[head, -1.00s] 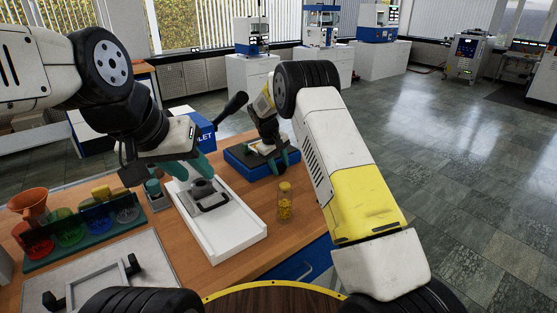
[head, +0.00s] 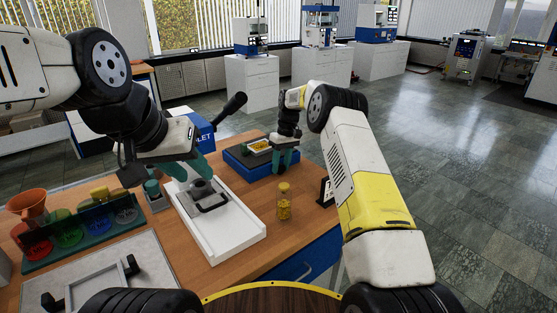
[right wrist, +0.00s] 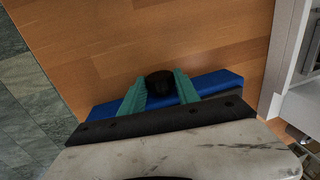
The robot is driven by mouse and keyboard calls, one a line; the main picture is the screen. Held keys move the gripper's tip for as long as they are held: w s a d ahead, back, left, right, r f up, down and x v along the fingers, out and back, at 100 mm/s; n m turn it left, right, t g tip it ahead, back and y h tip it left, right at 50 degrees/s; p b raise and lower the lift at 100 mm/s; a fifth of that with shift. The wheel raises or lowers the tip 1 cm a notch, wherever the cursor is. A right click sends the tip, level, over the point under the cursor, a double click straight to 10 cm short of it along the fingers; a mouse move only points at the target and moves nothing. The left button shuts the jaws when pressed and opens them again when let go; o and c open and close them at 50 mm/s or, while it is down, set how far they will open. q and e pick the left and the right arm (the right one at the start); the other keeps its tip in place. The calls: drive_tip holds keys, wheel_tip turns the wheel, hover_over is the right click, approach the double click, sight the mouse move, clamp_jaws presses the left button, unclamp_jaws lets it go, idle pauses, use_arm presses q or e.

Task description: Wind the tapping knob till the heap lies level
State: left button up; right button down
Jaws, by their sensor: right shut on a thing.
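The blue tapping device (head: 240,163) stands on the table's far right part. On its dark top sits a small pale tray (head: 251,148) with a yellow heap (head: 260,146); its surface is too small to judge as level or sloped. My right gripper (head: 285,163) is at the device's right side. In the right wrist view the teal fingers of this gripper (right wrist: 160,88) are shut on the black tapping knob (right wrist: 160,82), which sticks out beside the blue body. My left gripper (head: 197,168) hovers at a dark grey handled piece (head: 211,198); its grip is unclear.
A white tray (head: 240,240) holds the handled piece. A yellow-filled vial (head: 284,203) stands right of it, near a small dark sign (head: 325,190). A rack of coloured flasks (head: 80,250) and an orange funnel (head: 30,204) are at left. Bare wood lies around the vial.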

drive_tip(key=shift+w+d+g+y, duration=0.1)
drive_tip(key=shift+d+g+y, duration=0.05)
drive_tip(key=shift+g+y, duration=0.45)
drive_tip(key=c, duration=0.9)
unclamp_jaws()
